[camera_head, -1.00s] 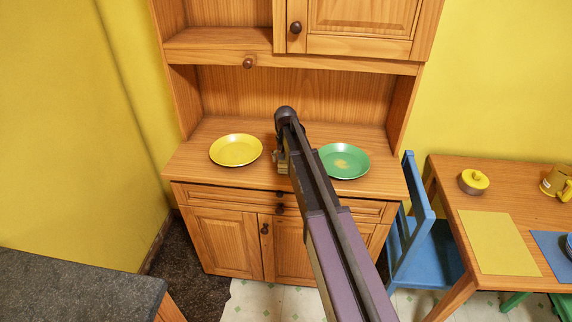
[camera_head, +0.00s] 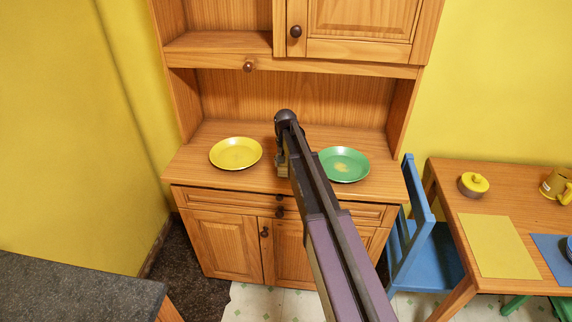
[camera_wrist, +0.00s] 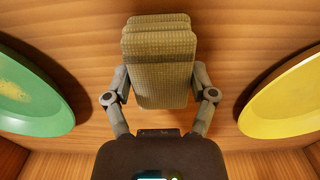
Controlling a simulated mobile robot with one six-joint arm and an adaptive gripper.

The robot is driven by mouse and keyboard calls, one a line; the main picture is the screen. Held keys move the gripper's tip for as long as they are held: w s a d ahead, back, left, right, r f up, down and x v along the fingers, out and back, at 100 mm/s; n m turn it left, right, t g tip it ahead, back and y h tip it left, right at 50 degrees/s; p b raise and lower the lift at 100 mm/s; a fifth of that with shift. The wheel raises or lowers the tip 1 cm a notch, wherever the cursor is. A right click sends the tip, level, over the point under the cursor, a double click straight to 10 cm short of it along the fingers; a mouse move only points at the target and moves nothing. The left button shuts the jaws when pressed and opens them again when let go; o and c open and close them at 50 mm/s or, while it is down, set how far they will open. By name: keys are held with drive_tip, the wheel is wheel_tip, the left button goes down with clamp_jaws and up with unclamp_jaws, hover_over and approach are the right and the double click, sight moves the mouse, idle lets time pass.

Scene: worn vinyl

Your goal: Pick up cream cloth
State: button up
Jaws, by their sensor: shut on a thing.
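The cream cloth (camera_wrist: 160,65) is a folded, ribbed, olive-cream stack between the two fingers of my gripper (camera_wrist: 160,88) in the wrist view. The fingers press on its left and right sides. In the head view only a small edge of the cloth (camera_head: 282,171) shows left of my arm, above the hutch counter between two plates. My arm hides the rest of it and most of the gripper. I cannot tell whether the cloth still touches the counter.
A yellow plate (camera_head: 236,153) lies left of the cloth and a green plate (camera_head: 343,164) lies right, both close by on the wooden hutch (camera_head: 200,180). A shelf overhangs behind. A blue chair (camera_head: 425,250) and a table (camera_head: 480,215) stand at right.

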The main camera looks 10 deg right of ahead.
drive_tip(key=shift+r+p, duration=1.4)
drive_tip(key=shift+r, duration=0.05)
drive_tip(key=s+r+p, duration=0.1)
drive_tip(key=s+r, duration=0.1)
drive_tip(key=s, duration=1.4)
drive_tip(key=shift+a+p, duration=0.4)
drive_tip(key=o, duration=0.5)
drive_tip(key=c, duration=0.5)
drive_tip(key=shift+s, duration=0.1)
